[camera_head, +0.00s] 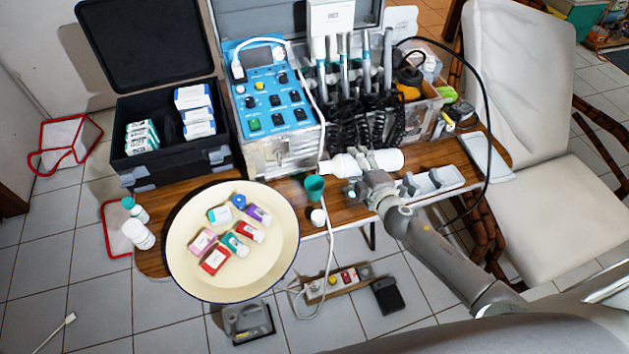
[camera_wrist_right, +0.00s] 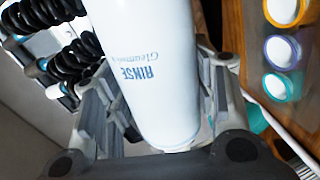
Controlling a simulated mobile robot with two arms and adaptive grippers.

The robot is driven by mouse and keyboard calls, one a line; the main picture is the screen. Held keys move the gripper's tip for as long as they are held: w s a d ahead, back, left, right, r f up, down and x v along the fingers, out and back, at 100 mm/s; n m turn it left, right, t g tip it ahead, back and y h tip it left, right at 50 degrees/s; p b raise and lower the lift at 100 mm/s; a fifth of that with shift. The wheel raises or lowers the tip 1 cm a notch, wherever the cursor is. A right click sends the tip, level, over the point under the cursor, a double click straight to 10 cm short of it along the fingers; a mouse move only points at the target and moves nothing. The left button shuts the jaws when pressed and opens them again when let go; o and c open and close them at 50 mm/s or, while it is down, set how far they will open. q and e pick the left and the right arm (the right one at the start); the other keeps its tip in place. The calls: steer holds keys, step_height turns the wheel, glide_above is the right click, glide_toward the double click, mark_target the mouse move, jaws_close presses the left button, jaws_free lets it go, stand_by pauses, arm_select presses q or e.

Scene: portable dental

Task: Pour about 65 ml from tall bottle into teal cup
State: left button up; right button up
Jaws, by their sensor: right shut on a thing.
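The tall white bottle (camera_head: 370,162) lies nearly horizontal in the head view, its narrow end pointing left toward the teal cup. My right gripper (camera_head: 372,178) is shut on it. The right wrist view shows the bottle's body (camera_wrist_right: 145,75) between the two fingers, with blue "RINSE" lettering. The teal cup (camera_head: 314,187) stands upright on the wooden table, just below and left of the bottle's narrow end in the picture. No stream of liquid is visible, and the cup's contents cannot be made out. My left gripper is not in view.
A small white round thing (camera_head: 318,217) stands just in front of the cup. A large cream dish (camera_head: 185,255) with several small boxes is to the left. The blue control unit (camera_head: 268,95) and black coiled hoses (camera_head: 365,120) stand behind. A white tray (camera_head: 440,180) lies right.

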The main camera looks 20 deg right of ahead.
steer(key=shift+r+n+h, duration=0.1)
steer(key=shift+n+h, duration=0.3)
steer(key=shift+n, duration=0.3)
stand_by(0.7)
steer(key=shift+a+r+p, duration=0.1)
steer(key=shift+r+p, duration=0.1)
steer(key=shift+p, duration=0.3)
steer(key=shift+d+r+n, duration=0.1)
steer(key=shift+d+n, duration=0.2)
steer(key=shift+d, duration=0.25)
stand_by(0.4)
steer(key=shift+r+p, duration=0.2)
steer(key=shift+p, duration=0.15)
stand_by(1.4)
